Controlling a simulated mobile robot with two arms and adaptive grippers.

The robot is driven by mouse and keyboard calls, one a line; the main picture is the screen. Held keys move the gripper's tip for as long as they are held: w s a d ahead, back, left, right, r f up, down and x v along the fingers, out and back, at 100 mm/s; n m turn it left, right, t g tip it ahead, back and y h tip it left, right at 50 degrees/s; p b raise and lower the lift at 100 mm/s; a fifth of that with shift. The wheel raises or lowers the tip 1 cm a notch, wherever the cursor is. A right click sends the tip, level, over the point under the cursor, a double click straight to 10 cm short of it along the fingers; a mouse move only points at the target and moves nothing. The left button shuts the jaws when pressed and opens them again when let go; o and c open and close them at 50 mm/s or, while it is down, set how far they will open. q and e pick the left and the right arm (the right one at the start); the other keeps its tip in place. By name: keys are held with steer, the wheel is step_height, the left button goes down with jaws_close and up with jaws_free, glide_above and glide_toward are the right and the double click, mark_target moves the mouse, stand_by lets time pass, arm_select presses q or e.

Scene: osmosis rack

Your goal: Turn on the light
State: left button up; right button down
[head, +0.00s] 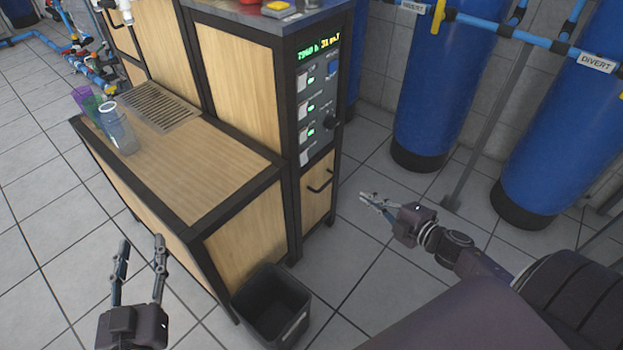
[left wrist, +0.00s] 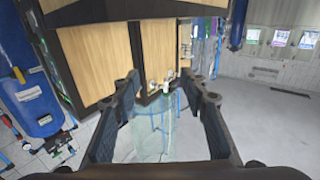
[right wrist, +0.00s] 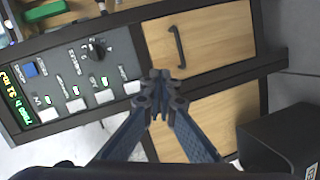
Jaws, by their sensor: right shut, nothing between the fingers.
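The control panel (head: 318,100) on the tall wooden cabinet has a green display, a black knob (right wrist: 97,49) and a column of white rocker switches. Three switches have lit green indicators beside them. The end switch (right wrist: 132,87), nearest the drawer, shows no lit indicator; it is the lowest in the head view (head: 304,157). Its label is too small to read. My right gripper (head: 368,203) is shut and empty, to the right of the cabinet and apart from it. In the right wrist view its fingertips (right wrist: 161,85) appear beside the end switch. My left gripper (head: 141,243) is open and empty, in front of the lower counter.
A wooden counter (head: 185,165) with a drain grate (head: 158,107) and clear cups (head: 118,130) stands left of the cabinet. A black bin (head: 272,305) sits on the floor. A drawer handle (head: 320,182) sticks out below the panel. Blue tanks (head: 430,90) stand right. Floor between is free.

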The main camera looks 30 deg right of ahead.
arm_select(q)
steer(key=s+r+t+b, duration=0.3)
steer(key=r, duration=0.8)
steer(key=shift+a+r+h+b, duration=0.2)
steer(key=shift+a+h+b, duration=0.15)
steer(key=shift+a+h, duration=0.05)
arm_select(e)
steer(key=w+a+r+n+y, duration=0.2)
steer(key=a+r+n+y, duration=0.1)
steer(key=a+r+n, duration=0.1)
steer(key=shift+r+n, duration=0.7)
steer(key=shift+n, duration=0.2)
arm_select(q)
steer(key=shift+s, duration=0.1)
